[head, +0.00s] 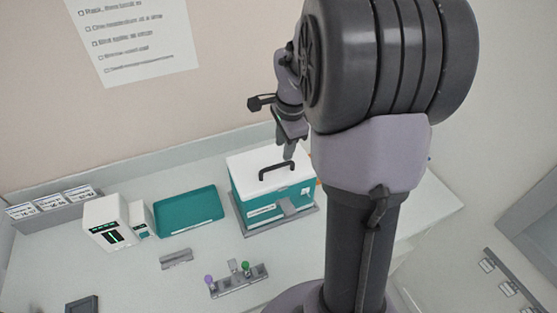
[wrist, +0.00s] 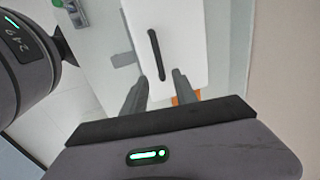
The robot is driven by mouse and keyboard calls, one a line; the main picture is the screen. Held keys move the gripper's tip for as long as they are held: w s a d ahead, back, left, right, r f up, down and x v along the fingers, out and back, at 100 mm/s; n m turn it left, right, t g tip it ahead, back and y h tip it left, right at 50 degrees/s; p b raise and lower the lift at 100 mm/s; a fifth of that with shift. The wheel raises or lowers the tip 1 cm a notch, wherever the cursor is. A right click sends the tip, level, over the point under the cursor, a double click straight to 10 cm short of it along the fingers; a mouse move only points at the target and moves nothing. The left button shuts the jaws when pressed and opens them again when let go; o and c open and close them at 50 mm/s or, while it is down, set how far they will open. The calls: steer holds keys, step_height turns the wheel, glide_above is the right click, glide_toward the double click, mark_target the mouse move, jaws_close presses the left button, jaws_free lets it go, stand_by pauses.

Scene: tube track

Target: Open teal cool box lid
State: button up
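The teal cool box (head: 255,206) stands on a grey base at the right part of the bench. Its white lid (head: 248,164) is closed, with a dark bar handle (head: 277,169) on top. In the wrist view the white lid (wrist: 190,28) and the handle (wrist: 156,54) lie just beyond the fingers. My gripper (head: 288,154) is above the lid, close to the handle's far end. In the wrist view my gripper (wrist: 160,78) has its two fingers apart, one on each side of the handle's near end, with nothing held. I cannot tell whether a finger touches the handle.
A teal tray (head: 188,213) and a white device with a green display (head: 104,222) stand left of the box. A small rack with purple and green capped tubes (head: 238,281) sits in front. A grey block (head: 176,259) lies nearby. The wall is close behind the bench.

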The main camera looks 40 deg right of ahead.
mark_target(281, 164)
steer(key=f, duration=0.3)
steer(key=w+f+b, duration=0.1)
steer(key=f, duration=0.3)
steer(key=shift+w+d+f, duration=0.1)
steer(key=shift+w+d, duration=0.05)
steer(key=shift+w, duration=0.05)
jaws_close()
stand_by(1.0)
